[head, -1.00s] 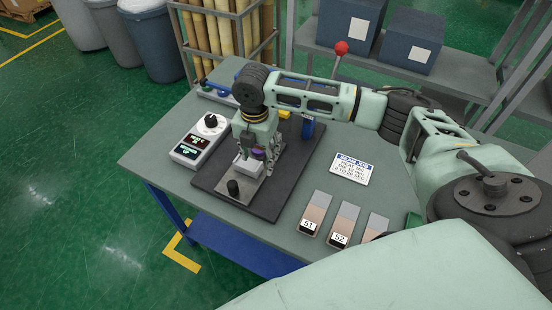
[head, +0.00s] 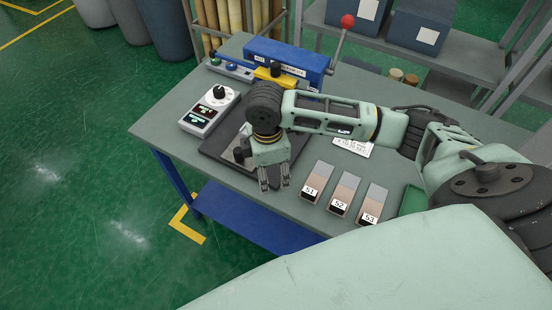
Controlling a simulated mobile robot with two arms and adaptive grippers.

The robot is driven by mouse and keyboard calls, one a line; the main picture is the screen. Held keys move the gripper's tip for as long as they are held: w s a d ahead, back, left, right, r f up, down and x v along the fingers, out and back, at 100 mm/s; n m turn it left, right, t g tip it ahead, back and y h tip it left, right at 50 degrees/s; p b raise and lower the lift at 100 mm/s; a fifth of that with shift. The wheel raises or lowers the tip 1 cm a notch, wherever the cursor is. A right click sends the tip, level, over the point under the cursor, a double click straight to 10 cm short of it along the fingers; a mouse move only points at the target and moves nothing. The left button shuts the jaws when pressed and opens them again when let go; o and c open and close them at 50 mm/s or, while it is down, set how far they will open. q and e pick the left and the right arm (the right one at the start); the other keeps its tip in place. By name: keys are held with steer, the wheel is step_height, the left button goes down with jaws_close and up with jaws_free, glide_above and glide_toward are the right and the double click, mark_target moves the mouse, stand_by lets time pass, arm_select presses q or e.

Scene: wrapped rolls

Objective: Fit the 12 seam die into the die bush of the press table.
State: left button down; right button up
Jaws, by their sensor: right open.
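My right gripper (head: 273,186) points down with its two fingers apart and nothing between them, in front of the press base's near edge. The press base is a dark plate (head: 222,146) on the table. A black knob (head: 240,156) and a sliver of light metal show just left of my wrist. My wrist and forearm cover the middle of the press, so I cannot see the die bush or tell whether the 12 seam die is in it. My left gripper is out of view.
The grey-green table (head: 172,118) holds a white control box (head: 210,112) at left and sample strips S1 (head: 315,182), S2 (head: 343,192) and S3 (head: 372,204) at right. A blue box (head: 292,62) and a red-knobbed lever (head: 347,22) stand behind. A sign is partly covered by my forearm.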

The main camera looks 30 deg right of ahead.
steer(key=s+m, duration=0.1)
steer(key=m, duration=0.1)
steer(key=s+a+m, duration=0.1)
steer(key=s+m, duration=0.1)
steer(key=m, duration=0.1)
steer(key=s+m, duration=0.2)
steer(key=shift+s+a+f+m, duration=0.15)
steer(key=shift+a+f+m, duration=0.1)
steer(key=shift+m, duration=0.15)
